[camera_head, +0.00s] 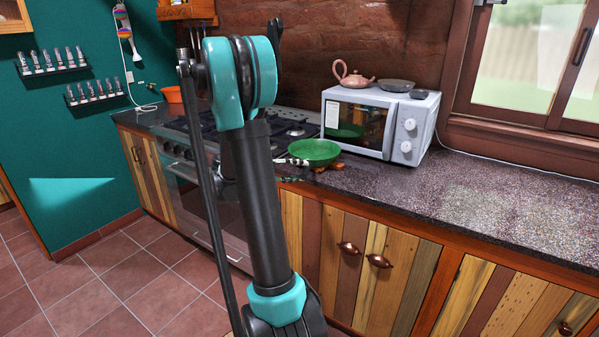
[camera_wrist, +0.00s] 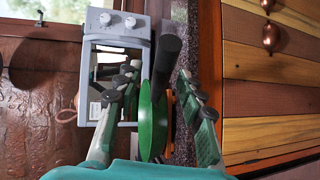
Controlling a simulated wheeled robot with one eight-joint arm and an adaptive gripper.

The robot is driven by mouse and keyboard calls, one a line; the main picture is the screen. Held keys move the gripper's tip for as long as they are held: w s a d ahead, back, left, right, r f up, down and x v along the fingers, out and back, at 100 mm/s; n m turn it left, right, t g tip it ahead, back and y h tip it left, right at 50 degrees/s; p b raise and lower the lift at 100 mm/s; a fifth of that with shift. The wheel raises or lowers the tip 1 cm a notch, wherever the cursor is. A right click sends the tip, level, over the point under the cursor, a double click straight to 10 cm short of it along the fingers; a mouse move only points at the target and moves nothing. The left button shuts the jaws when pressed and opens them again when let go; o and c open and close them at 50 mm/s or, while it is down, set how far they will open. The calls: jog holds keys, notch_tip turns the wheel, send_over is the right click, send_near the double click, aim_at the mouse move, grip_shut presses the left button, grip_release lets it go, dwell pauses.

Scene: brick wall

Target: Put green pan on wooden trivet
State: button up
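The green pan (camera_head: 315,151) is over the counter in front of the microwave. In the wrist view it shows nearly edge-on as a green strip (camera_wrist: 153,122), with a thick black handle (camera_wrist: 168,62). An orange-brown piece, seemingly the wooden trivet (camera_head: 331,167), shows just below the pan and is mostly hidden by it. I cannot tell whether they touch. My gripper (camera_wrist: 160,72) looks open, with one finger on each side of the pan and handle. A gap shows on the left finger's side. In the head view my arm hides most of the gripper.
A white microwave (camera_head: 413,128) stands close behind and right of the pan, with a teapot (camera_head: 353,76) and a dark dish (camera_head: 396,85) on top. The stove (camera_head: 290,129) is to the left. The speckled counter (camera_head: 490,200) is clear at the right.

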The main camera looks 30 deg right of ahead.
jog(key=v, duration=1.1)
jog(key=s+a+f+n+t+y, duration=0.3)
jog(key=s+a+f+t+y, duration=0.2)
jog(key=s+a+f+y, duration=0.45)
jog(key=s+a+f+t+y, duration=0.3)
jog(key=s+a+f+y, duration=0.2)
jog(key=a, duration=0.6)
notch_tip(320, 180, down, 3)
jog(key=shift+s+a+f+y, duration=0.1)
jog(key=shift+s+a+y, duration=0.3)
jog(key=shift+s, duration=0.8)
